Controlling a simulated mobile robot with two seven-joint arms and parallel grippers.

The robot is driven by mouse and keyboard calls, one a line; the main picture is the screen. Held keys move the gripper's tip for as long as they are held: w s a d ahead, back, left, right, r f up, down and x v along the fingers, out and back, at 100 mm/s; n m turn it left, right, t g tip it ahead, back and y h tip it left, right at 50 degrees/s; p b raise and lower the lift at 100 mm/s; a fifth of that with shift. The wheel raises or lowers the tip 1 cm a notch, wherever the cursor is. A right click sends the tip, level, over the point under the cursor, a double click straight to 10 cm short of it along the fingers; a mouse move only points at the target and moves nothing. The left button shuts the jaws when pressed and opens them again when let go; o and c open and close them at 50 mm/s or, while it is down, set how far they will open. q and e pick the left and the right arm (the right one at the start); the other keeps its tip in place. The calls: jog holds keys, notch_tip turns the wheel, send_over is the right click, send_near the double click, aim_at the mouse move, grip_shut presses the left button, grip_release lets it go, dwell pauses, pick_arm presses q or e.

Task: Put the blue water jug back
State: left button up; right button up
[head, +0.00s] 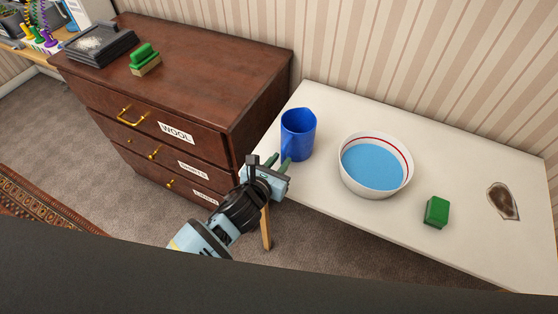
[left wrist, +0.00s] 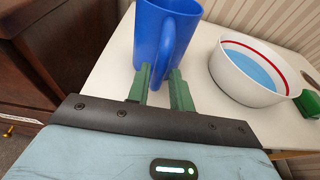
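The blue water jug (head: 300,134) stands upright on the white table (head: 345,105), near its left end. In the left wrist view the jug (left wrist: 177,30) is at the top centre, its handle facing me. My left gripper (head: 283,166) is at the table's left front edge, just before the handle. In the left wrist view the two green fingers of my left gripper (left wrist: 160,84) are apart, with the lower handle in line with the gap. I cannot tell whether the fingertips touch the handle. My right gripper is not in view.
A white bowl with a red stripe and blue water (head: 376,193) stands right of the jug. A green sponge (head: 437,212) and a brown stain (head: 503,201) are further right. A brown chest of drawers (head: 200,75), carrying a green brush (head: 145,60) and a dark tray (head: 100,46), is left.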

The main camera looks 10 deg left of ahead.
pick_arm(q)
jog(key=shift+o, duration=1.2)
jog(key=shift+r, duration=0.15)
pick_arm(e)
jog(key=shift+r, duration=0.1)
pick_arm(q)
jog(key=shift+s+r, duration=0.15)
jog(key=shift+s, duration=0.05)
jog(key=p+v, duration=0.1)
jog(key=v, duration=1)
jog(key=shift+s+a, duration=0.15)
jog(key=shift+s, duration=0.15)
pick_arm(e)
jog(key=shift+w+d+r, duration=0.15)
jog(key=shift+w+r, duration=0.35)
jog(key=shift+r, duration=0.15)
